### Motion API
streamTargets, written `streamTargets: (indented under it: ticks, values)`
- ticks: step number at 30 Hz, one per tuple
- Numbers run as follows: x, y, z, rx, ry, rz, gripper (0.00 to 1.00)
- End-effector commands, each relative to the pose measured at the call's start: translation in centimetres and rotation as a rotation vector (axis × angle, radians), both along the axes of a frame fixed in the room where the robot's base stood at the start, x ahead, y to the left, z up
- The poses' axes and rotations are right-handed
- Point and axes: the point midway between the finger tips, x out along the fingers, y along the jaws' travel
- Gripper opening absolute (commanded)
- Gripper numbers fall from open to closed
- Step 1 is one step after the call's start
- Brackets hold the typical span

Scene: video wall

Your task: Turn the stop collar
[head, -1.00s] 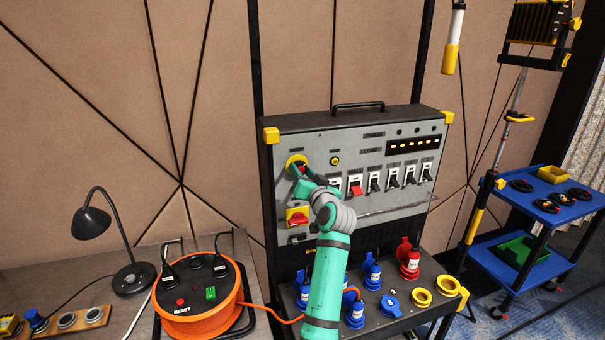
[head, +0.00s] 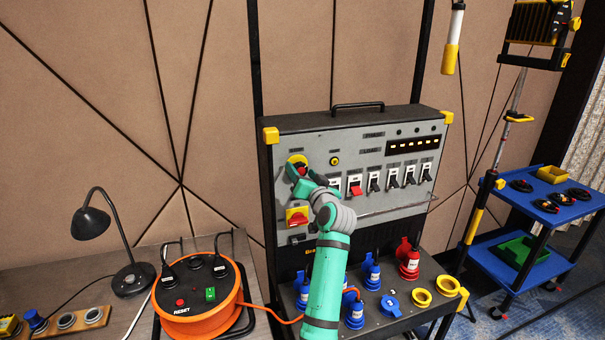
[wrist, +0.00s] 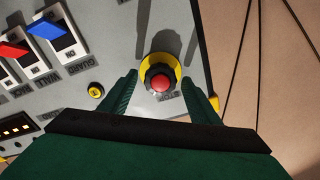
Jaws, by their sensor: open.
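The stop collar (wrist: 161,75) is a dark ring around a red push button (wrist: 160,83), set on a yellow round plate (wrist: 147,64) on the grey panel. In the head view the yellow plate (head: 292,160) shows at the panel's upper left, with my gripper (head: 302,170) partly covering the button and collar. In the wrist view my gripper (wrist: 160,77) is open, with one green finger on each side of the collar. Gaps show between both fingers and the collar. I cannot tell how far the fingertips are from the panel face.
A small yellow-ringed button (wrist: 96,90) lies beside the left finger in the wrist view. A red-yellow rotary switch (head: 297,216) sits below the collar. Several rocker switches (head: 355,185) line the panel to the right. Blue plugs (head: 354,315) stand on the ledge near my arm.

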Motion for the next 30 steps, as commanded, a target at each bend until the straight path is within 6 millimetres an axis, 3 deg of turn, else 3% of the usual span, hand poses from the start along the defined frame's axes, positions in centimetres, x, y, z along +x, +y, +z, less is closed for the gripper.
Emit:
streamTargets:
  ticks: [5,19,30]
  values:
    - [-1.2,-0.4,-0.1,-0.001,0.0,-0.001,0.56]
    - [-8.7,-2.9,-0.1,-0.001,-0.001,-0.001,0.56]
    - [-10.3,-3.4,0.0,0.001,0.0,0.0,0.56]
